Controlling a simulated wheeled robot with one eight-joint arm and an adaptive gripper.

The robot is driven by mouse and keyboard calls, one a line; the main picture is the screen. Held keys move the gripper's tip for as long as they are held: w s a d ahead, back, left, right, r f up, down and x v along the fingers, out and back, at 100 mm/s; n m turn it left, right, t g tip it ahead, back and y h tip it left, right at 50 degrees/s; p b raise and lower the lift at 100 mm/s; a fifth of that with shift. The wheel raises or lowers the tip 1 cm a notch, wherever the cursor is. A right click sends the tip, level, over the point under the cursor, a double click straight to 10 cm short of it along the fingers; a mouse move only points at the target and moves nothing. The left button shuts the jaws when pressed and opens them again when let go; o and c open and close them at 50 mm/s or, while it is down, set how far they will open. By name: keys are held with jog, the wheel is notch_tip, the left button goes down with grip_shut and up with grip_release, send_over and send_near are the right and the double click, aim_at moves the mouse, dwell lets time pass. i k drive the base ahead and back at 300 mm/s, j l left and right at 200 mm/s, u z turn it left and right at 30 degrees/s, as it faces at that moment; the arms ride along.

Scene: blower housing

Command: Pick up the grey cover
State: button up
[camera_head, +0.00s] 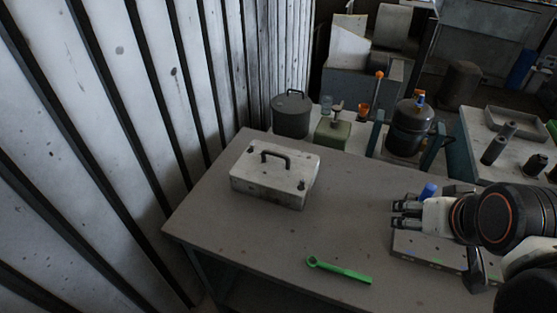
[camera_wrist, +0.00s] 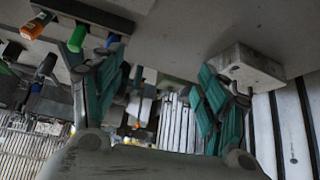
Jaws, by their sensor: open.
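The grey cover (camera_head: 262,187) is a pale, scuffed box-shaped piece with a dark handle on top. It sits flat on the left half of the table in the head view. It also shows at the upper right of the wrist view (camera_wrist: 252,66), beyond one finger. My gripper (camera_head: 398,215) is at the right of the table, well to the right of the cover and apart from it. In the wrist view its teal-padded fingers (camera_wrist: 160,95) are spread wide with nothing between them.
A green wrench (camera_head: 340,271) lies near the front edge of the grey table (camera_head: 225,240). A plate with coloured pieces (camera_head: 430,248) lies under my arm at the right. A dark lidded pot (camera_head: 291,115) and a green block (camera_head: 332,130) stand behind the table. A corrugated wall runs along the left.

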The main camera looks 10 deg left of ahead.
aim_at(276, 167)
jog(key=j+u, duration=0.1)
jog(key=j, duration=0.35)
jog(key=i+j+u, duration=0.1)
jog(key=j, duration=0.35)
jog(key=i+j+u, duration=0.1)
jog(key=j, duration=0.4)
jog(key=l+z, duration=0.1)
jog(key=i+l, duration=0.05)
